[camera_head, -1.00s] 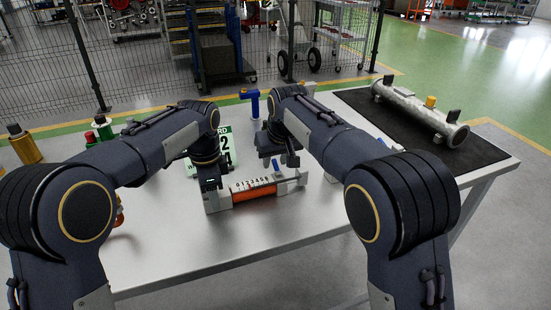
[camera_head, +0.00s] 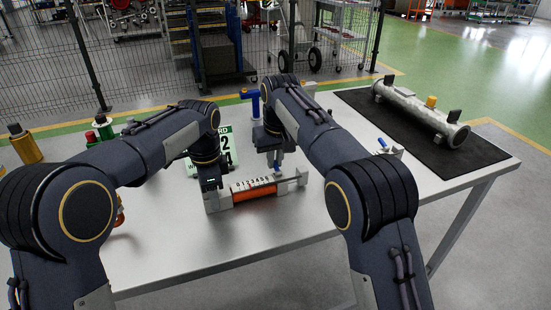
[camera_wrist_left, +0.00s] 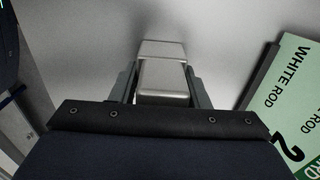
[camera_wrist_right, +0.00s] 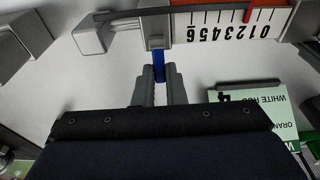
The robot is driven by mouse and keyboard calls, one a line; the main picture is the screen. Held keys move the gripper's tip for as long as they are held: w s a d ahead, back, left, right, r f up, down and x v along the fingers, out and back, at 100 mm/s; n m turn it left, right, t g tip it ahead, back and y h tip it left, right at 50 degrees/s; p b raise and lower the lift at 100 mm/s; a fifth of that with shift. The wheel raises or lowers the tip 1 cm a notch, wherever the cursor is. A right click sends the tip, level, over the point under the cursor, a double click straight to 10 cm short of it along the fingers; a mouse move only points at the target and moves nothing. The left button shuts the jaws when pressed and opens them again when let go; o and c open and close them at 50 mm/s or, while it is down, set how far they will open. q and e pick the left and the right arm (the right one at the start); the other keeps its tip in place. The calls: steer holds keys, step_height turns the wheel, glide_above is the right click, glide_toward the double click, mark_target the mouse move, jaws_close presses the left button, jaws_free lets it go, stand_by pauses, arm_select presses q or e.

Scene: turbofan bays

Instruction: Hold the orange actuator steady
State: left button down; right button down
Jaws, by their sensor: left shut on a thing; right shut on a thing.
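The orange actuator (camera_head: 255,195) lies on the table between grey end blocks, with a white numbered scale (camera_head: 252,184) along it. My left gripper (camera_head: 212,198) is at its left end. In the left wrist view its fingers are shut on a grey metal block (camera_wrist_left: 163,80). My right gripper (camera_head: 276,163) is above the right part of the actuator. In the right wrist view its fingertips are shut on a narrow blue piece (camera_wrist_right: 158,66) beside the high-number end of the scale (camera_wrist_right: 230,27). The fingers hide part of the blue piece.
A green-and-white card (camera_head: 225,150) stands behind my left gripper. A blue-topped post (camera_head: 252,101) is at the back edge. A metal tube (camera_head: 420,112) lies on a black mat (camera_head: 480,150) at right. The table front (camera_head: 170,260) is clear.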

mark_target(277, 167)
stand_by(0.3)
steer(key=c, duration=1.5)
jaws_free()
steer(key=shift+s+d+r, duration=0.1)
steer(key=shift+s+r, duration=0.2)
steer(key=shift+r, duration=1.65)
steer(key=shift+s+d+r, duration=0.15)
steer(key=shift+s+r, duration=0.2)
steer(key=shift+r, duration=1.65)
steer(key=shift+s+d+r, duration=0.1)
steer(key=shift+s+r, duration=0.2)
steer(key=shift+r, duration=1.65)
arm_select(q)
steer(key=c, duration=0.7)
jaws_free()
